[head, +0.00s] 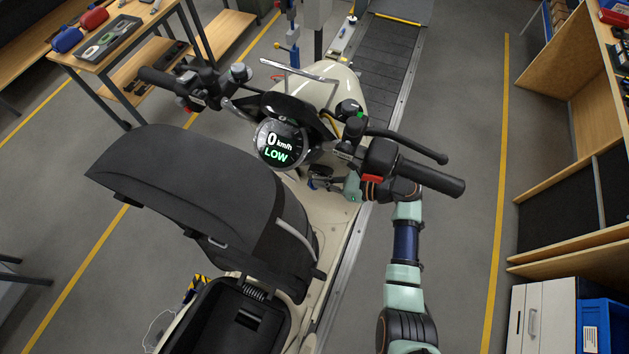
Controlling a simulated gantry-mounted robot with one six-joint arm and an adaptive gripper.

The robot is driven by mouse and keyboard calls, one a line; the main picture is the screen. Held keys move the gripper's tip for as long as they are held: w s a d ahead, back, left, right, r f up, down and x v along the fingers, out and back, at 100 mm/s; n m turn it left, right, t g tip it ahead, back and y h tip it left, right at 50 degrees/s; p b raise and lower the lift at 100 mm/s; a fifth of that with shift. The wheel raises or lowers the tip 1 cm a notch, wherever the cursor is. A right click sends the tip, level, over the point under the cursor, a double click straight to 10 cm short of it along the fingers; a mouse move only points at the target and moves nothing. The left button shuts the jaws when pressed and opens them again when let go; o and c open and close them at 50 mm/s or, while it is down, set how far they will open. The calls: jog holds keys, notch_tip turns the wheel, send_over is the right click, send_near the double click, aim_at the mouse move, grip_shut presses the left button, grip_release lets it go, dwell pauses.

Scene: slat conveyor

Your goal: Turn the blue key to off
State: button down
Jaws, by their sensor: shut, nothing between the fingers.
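A cream scooter stands on the slat conveyor, its round display (277,143) lit with "0 km/h" and "LOW". My arm comes up from the lower right and passes under the scooter's right handlebar grip (432,176). My gripper (330,185) is shut with nothing held, just below the display and inside the handlebar. A small dark-blue part (313,184) shows at its fingertips and seems to be the blue key. It is too small and too covered to tell its angle or whether the fingers touch it.
The raised black seat (190,190) and open storage well (240,318) are at the left of my gripper. The brake lever (405,143) and handlebar are close above it. A wooden shelf (570,240) is at the right, with clear floor between. A tool table (120,55) is at upper left.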

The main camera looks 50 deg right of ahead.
jog(key=shift+a+f, duration=0.15)
jog(key=shift+f, duration=0.7)
dwell(0.7)
jog(key=r+v, duration=0.1)
jog(key=v, duration=0.7)
jog(key=shift+r, duration=0.35)
dwell(0.4)
dwell(0.4)
